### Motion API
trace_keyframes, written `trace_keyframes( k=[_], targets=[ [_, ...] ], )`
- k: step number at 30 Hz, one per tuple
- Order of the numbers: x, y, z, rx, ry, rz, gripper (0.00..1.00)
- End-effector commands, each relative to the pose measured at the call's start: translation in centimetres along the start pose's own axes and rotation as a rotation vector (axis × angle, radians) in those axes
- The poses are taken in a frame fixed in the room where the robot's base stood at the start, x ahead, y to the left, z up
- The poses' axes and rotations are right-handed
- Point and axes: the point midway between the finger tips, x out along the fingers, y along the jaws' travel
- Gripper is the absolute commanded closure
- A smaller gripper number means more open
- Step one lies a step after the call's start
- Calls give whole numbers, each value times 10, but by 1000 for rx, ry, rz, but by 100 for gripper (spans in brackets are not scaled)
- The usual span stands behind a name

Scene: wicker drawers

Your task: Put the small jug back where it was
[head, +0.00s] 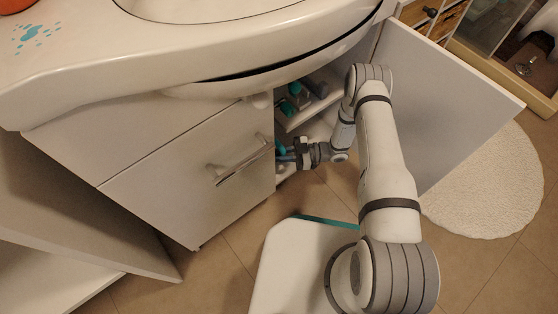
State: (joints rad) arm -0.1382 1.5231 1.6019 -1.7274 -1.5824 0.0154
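My gripper (287,156) reaches leftward into the open cabinet under the washbasin, at the level below the inner shelf (300,117). Its fingertips are small and partly hidden by the drawer front's edge, so I cannot tell whether they are open or shut. A teal item (280,147) shows right beside the fingertips. I cannot tell whether it is held or just stands there. I cannot make out the small jug for sure.
Green bottles (295,95) stand on the inner shelf above my gripper. The open cabinet door (440,100) is to the right of my arm. A drawer front with a handle (238,160) is to the left. A round white rug (490,190) lies on the floor.

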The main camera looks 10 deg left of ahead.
Motion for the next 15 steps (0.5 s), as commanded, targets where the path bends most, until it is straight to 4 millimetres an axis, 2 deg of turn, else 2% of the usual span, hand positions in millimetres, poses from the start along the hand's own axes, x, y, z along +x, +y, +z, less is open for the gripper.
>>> trace_keyframes(
  k=[9, 15],
  targets=[
    [-4, 1, 42, 0, 1, 8, 100],
    [-4, 2, 42, -2, 0, 10, 100]
  ],
)
